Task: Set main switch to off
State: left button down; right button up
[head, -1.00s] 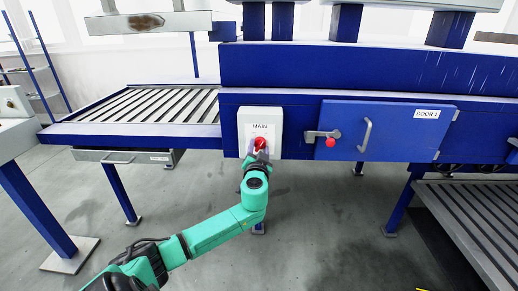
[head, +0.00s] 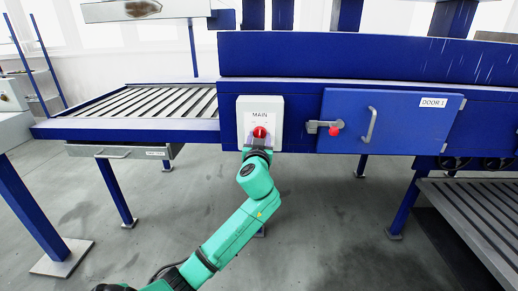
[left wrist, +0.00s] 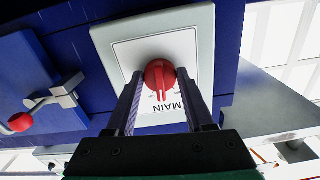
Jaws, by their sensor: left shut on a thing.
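The main switch is a red rotary knob (head: 260,132) on a light grey box (head: 276,106) marked MAIN, fixed to the blue frame. In the left wrist view the red knob (left wrist: 160,78) shows a narrow raised grip that points towards the MAIN lettering. My left gripper (head: 259,141) reaches up to the box from below. In the left wrist view its fingers (left wrist: 159,84) lie on either side of the knob, shut on it. The small position marks on the plate are partly hidden and too small to read. My right gripper is out of view.
A blue door (head: 405,122) labelled DOOR 1, with a grey handle and a red-knobbed latch (head: 333,129), is right of the box. A slatted conveyor (head: 140,103) extends left. A slatted rack (head: 475,205) stands at lower right. The floor below the box is clear.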

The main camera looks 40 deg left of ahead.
pick_arm(q)
jog(key=shift+w+d+n+b, duration=0.1)
jog(key=shift+n+b, duration=2.45)
jog(key=shift+n, duration=0.95)
jog(key=shift+c, duration=1.4)
grip_release()
